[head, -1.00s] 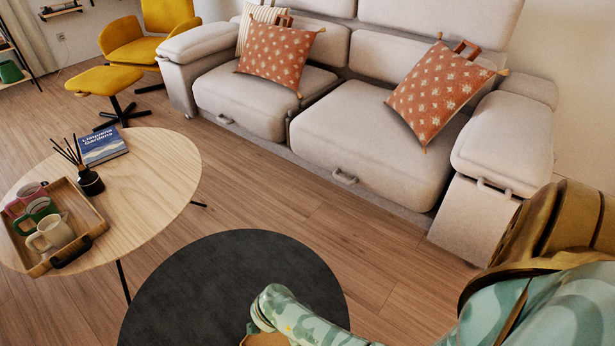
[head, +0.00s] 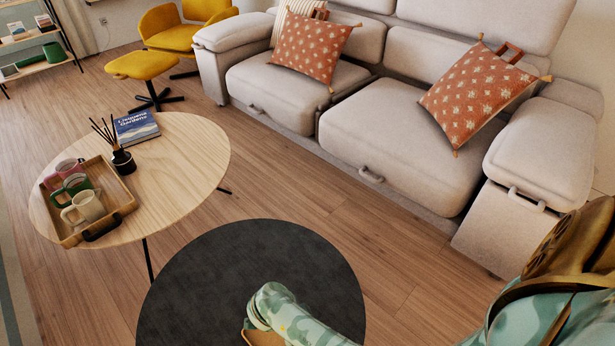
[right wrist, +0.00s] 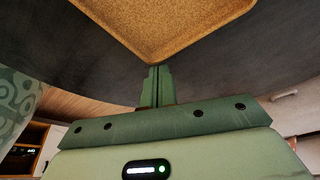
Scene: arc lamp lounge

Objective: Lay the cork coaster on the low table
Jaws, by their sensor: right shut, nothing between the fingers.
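The cork coaster (right wrist: 165,25) is a tan, square-cornered piece with a thin raised rim, cut off by the top of the right wrist view. It lies against the dark round table top (right wrist: 85,62). My right gripper (right wrist: 156,72) is shut and empty, its fingertips at the coaster's near corner; I cannot tell whether they touch it. In the head view, the dark low table (head: 215,285) is at bottom centre, with my right arm over it. A tan edge shows below that arm, and the rest is hidden. My left gripper is not in view.
A sofa (head: 400,150) stands behind. The dark top's visible left part is bare.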

